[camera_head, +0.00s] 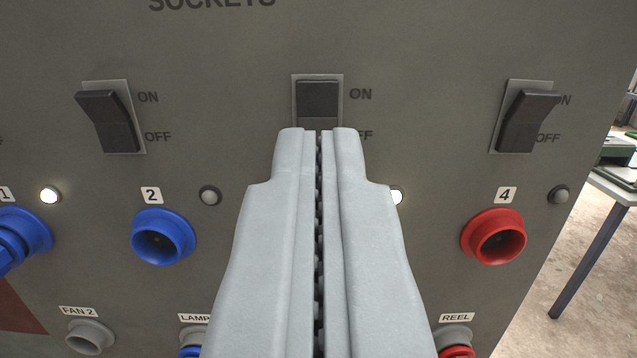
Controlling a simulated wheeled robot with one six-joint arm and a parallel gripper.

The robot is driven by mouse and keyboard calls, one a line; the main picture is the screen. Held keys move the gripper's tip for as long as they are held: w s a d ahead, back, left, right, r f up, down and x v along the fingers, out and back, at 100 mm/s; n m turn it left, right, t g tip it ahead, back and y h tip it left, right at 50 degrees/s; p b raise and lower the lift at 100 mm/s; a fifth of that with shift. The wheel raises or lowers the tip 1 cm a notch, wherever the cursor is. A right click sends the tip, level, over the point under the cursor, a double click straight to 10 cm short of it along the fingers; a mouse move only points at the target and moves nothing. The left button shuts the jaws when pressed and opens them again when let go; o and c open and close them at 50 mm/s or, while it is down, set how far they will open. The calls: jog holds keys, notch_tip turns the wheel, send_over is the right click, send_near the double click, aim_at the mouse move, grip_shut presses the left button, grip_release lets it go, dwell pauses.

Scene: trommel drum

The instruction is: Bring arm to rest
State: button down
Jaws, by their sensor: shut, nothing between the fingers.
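My gripper (319,132) points forward at a grey socket panel (240,60). Its two pale grey fingers are together, with nothing between them. The fingertips overlap the lower part of the middle black rocker switch (318,98). I cannot tell whether they touch it. The fingers hide that switch's lower end, part of its OFF label and the socket below it. The arm itself is not seen apart from the gripper.
A left switch (108,120) and a right switch (526,120) flank the middle one. Below are blue socket 2 (163,237), red socket 4 (493,236), a lit lamp (50,195) and an unlit lamp (210,195). A table (612,186) stands beyond the panel's right edge, over open floor.

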dwell(0.4)
jog(key=s+f+g, duration=0.1)
jog(key=s+f, duration=0.2)
jog(key=s, duration=0.8)
jog(key=s+f, duration=0.3)
jog(key=s, duration=0.9)
jog(key=s+f+g, duration=0.1)
jog(key=s+f, duration=1.3)
jog(key=s, duration=0.4)
jog(key=shift+s+f+g, duration=0.15)
jog(key=shift+s+g, duration=0.15)
jog(key=shift+g, duration=0.1)
